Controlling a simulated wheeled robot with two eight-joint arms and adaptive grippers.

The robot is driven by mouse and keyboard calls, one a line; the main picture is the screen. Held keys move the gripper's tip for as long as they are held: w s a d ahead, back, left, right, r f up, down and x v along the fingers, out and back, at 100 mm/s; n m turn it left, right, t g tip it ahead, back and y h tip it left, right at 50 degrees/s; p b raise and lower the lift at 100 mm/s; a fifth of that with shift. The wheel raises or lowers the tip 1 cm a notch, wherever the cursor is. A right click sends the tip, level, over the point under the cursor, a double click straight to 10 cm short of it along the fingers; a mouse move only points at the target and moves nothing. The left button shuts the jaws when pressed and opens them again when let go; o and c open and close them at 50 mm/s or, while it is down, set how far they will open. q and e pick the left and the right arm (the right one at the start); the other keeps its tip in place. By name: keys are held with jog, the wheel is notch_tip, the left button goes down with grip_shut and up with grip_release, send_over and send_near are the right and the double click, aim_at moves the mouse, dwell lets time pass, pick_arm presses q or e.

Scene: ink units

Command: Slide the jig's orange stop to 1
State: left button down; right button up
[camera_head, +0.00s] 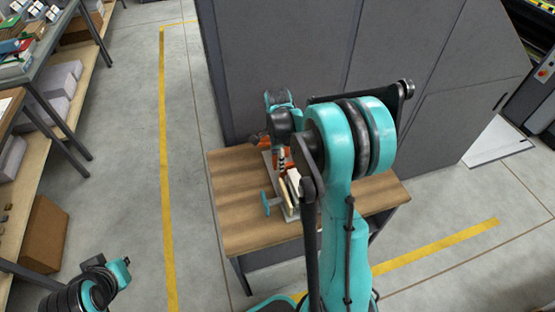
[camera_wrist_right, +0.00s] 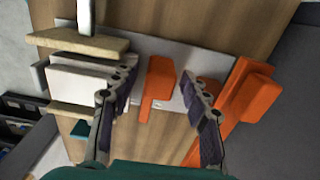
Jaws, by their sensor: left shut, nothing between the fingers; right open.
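The jig's grey-white plate (camera_wrist_right: 215,62) lies on the wooden table. In the right wrist view its orange stop (camera_wrist_right: 159,82), a block with a narrower tab, stands on the plate. My right gripper (camera_wrist_right: 157,80) is open, one finger on each side of the stop, with visible gaps. A larger orange part (camera_wrist_right: 245,95) lies beyond the right finger. No scale figures can be read. In the head view my right arm partly hides the jig, and my right gripper (camera_head: 281,158) is over it. My left gripper (camera_head: 124,264) is shut and empty at lower left, far from the table; its fingers show poorly.
Cream boards (camera_wrist_right: 80,42) and a white block (camera_wrist_right: 78,82) sit left of the stop in the wrist view. A teal handle (camera_head: 268,204) shows at the jig's near side. Grey cabinets (camera_head: 280,50) stand behind the table (camera_head: 235,200). Its left part is bare.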

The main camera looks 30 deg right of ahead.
grip_shut()
jog(key=s, duration=0.3)
jog(key=shift+s+a, duration=0.15)
jog(key=shift+a, duration=0.25)
grip_release()
jog(key=shift+s, duration=0.1)
jog(key=shift+r, duration=0.1)
notch_tip(320, 180, up, 12)
